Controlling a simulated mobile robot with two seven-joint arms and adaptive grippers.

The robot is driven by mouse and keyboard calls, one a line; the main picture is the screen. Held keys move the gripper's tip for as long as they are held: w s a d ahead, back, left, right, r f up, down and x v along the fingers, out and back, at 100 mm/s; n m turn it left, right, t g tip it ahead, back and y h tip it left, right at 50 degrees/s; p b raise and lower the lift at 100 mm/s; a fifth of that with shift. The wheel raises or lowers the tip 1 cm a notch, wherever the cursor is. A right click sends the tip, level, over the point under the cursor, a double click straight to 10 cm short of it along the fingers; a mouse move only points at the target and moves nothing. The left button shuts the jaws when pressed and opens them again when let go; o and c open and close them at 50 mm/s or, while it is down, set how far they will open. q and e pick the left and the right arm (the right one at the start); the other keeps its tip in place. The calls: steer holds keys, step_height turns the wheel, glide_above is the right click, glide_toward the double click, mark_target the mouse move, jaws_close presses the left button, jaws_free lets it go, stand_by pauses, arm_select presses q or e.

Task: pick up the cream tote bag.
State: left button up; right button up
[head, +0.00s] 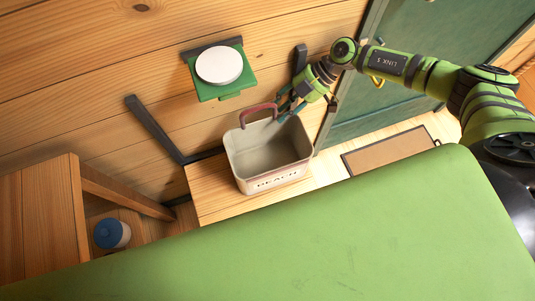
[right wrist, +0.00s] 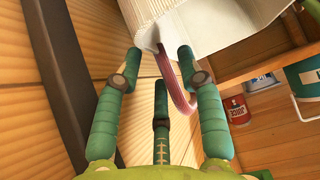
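The cream tote bag (head: 268,158) stands upright and open-topped on a light wooden bench in the head view. It has dark "BEACH" lettering on its front and a reddish handle (head: 258,112) standing up at the back. My right gripper (head: 288,104) is at the bag's back rim, just right of the handle. In the right wrist view, the bag (right wrist: 212,22) fills the top, and its pinkish handle (right wrist: 174,82) hangs between the spread fingers of the gripper (right wrist: 158,68). The fingers are apart and not closed on it. My left gripper is not in view.
The wooden bench (head: 212,190) has a brown mat (head: 385,156) to the right. A green wall holder (head: 236,84) bears a white disc. A dark bar (head: 155,130) runs down the wall. At left are a wooden stand (head: 45,215) and a blue-lidded jar (head: 112,233). A red can (right wrist: 235,110) shows in the right wrist view.

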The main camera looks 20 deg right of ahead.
mark_target(270, 118)
steer(key=x, duration=0.5)
jaws_close()
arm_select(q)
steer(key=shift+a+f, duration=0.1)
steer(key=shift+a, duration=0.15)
